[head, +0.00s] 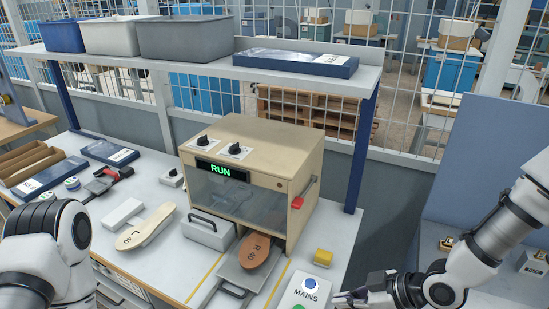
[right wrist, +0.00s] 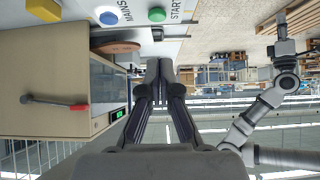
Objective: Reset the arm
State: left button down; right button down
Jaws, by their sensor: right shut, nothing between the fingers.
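My right gripper (head: 342,298) is low at the bottom of the head view, beside the control box (head: 312,285) labelled MAINS. It is shut and empty; its fingers meet in the right wrist view (right wrist: 160,75). My left arm enters the head view at lower left, its gripper out of that picture. A small dark left gripper (right wrist: 278,30) shows at the upper right of the right wrist view, too small to judge. The stamping machine (head: 252,175) displays RUN. A brown insole marked R 40 (head: 256,250) lies on the tray (head: 232,272) at its front opening.
A pale insole (head: 146,227) lies on the table left of the machine, near a white block (head: 121,213). A yellow block (head: 323,257) sits right of the machine, whose side has a red-handled lever (head: 303,194). A shelf (head: 215,68) with bins spans above.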

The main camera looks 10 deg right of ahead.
jog(key=s+d+f+m+g+h+b, duration=0.1)
jog(key=s+f+m, duration=0.3)
jog(key=f, duration=0.5)
jog(key=s+d+f+m+g+h+b, duration=0.2)
jog(key=s+f+m+h, duration=0.2)
jog(key=s+f, duration=0.3)
jog(key=s+d+f+m+g+h+b, duration=0.1)
jog(key=s+f, duration=0.4)
jog(key=f, duration=0.6)
jog(key=m+g+h+b, duration=0.1)
jog(key=m, duration=0.1)
jog(key=shift+s+d+m+h+b, duration=0.15)
jog(key=shift+s+m+h+b, duration=0.1)
jog(key=shift+m+h+b, duration=0.15)
jog(key=shift+r, duration=0.1)
dwell(1.3)
